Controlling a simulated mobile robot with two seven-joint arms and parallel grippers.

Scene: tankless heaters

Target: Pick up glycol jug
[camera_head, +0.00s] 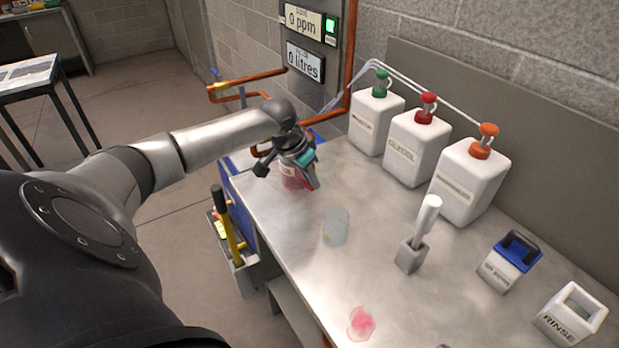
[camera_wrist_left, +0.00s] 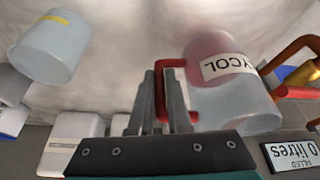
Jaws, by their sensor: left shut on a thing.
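The glycol jug (camera_wrist_left: 237,108) is a clear vessel with pinkish liquid, a red handle and a white label reading "YCOL" in the left wrist view. My left gripper (camera_wrist_left: 166,98) is shut on its red handle, one finger on each side. In the head view the jug (camera_head: 291,182) shows as a red patch at the far left end of the steel bench, mostly hidden behind my left gripper (camera_head: 307,174). I cannot tell whether the jug touches the bench. My right gripper is not in view.
A clear beaker (camera_head: 336,226) stands near the bench's front edge. White canisters with green, red (camera_head: 416,146) and orange caps line the back. A white-handled tool in a holder (camera_head: 410,255), a blue-topped box (camera_head: 510,262), a RINSE box (camera_head: 570,315) and a pink spill (camera_head: 361,324) are rightward. Copper pipes (camera_head: 352,60) rise behind.

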